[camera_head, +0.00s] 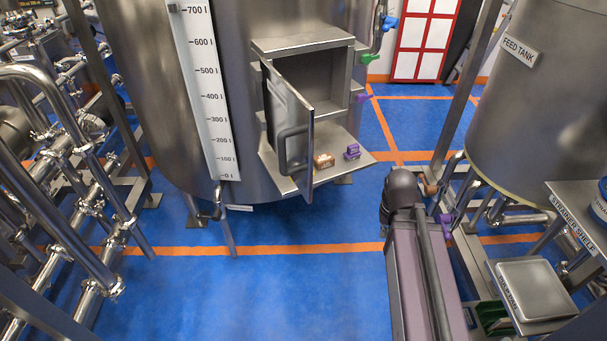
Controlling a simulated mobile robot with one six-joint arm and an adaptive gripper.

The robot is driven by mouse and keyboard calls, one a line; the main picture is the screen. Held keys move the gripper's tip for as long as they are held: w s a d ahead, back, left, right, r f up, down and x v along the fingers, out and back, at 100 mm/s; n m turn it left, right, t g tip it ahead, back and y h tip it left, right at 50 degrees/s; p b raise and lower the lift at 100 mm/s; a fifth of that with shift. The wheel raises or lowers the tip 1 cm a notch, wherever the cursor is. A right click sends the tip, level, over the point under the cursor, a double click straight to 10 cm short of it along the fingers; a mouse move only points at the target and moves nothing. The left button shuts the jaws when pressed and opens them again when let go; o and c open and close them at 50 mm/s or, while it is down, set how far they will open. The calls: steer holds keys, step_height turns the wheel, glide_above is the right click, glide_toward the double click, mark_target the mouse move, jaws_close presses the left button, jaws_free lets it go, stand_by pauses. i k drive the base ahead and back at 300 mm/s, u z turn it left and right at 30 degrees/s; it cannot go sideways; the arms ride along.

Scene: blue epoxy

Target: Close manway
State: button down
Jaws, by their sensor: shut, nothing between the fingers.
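The manway (326,80) is a square steel-framed opening on the front of the large tank (130,60). Its door (292,95) stands open, hinged at the left side of the frame and swung out towards me. The door carries a bar handle (284,152) near its free edge. The inside of the opening shows to the right of the door. My arm rises at the lower right, with its dark joint in front of and to the right of the door, apart from it. My gripper cannot be made out in this view.
A steel ledge (345,170) below the opening bears a brown-orange block (323,160) and a purple block (352,152), close to the door's lower free edge. The feed tank (535,110) and a scale (535,288) stand at right, pipework (70,190) at left. Blue floor (280,290) is clear in front.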

mark_target(290, 119)
steer(key=z, duration=0.1)
steer(key=k, duration=1.7)
steer(key=u, duration=0.85)
steer(key=i, duration=1)
